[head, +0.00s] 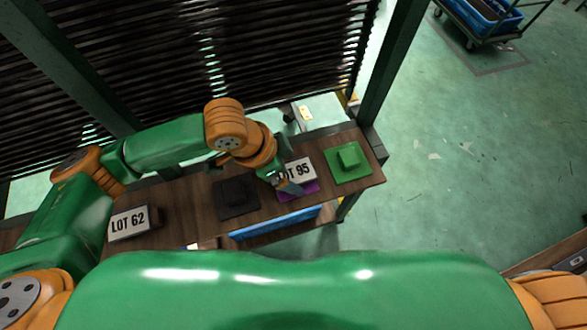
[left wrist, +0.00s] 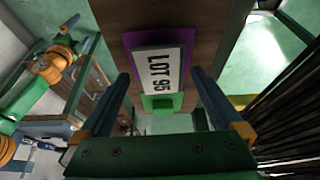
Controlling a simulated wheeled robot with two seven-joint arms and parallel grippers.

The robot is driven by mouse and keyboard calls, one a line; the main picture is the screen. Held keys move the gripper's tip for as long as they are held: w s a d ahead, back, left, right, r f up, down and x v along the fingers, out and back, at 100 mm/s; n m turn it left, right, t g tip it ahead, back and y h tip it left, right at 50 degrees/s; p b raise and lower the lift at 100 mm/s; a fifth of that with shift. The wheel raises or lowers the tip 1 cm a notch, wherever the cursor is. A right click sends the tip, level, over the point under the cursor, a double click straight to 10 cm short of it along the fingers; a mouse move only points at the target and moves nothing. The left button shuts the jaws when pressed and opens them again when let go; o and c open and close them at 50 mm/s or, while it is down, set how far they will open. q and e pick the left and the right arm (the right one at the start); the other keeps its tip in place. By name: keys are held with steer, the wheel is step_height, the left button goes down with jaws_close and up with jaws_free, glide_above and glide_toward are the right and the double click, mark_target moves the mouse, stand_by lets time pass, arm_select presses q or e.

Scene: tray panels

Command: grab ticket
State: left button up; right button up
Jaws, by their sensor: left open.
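A white ticket reading LOT 95 (head: 298,170) stands at the purple panel (head: 309,190) on the wooden bench; in the left wrist view, the ticket (left wrist: 160,70) lies between my fingers in the picture. My left gripper (head: 285,186) is open at the ticket and hides part of its lettering in the head view. I cannot tell whether the fingers touch it. Another ticket reading LOT 62 (head: 128,222) stands at the bench's left part. What looks like part of my right arm shows small at the left wrist view's left; its jaw state is unclear.
A black panel with a black block (head: 236,191) lies left of the purple panel. A green panel (head: 362,173) with a green block (head: 349,157) lies to its right. A blue bin (head: 275,222) shows below the bench's front edge. Dark slats stand behind; a post (head: 385,75) rises at right.

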arm_select(q)
steer(key=shift+f, duration=0.15)
steer(key=c, duration=1.3)
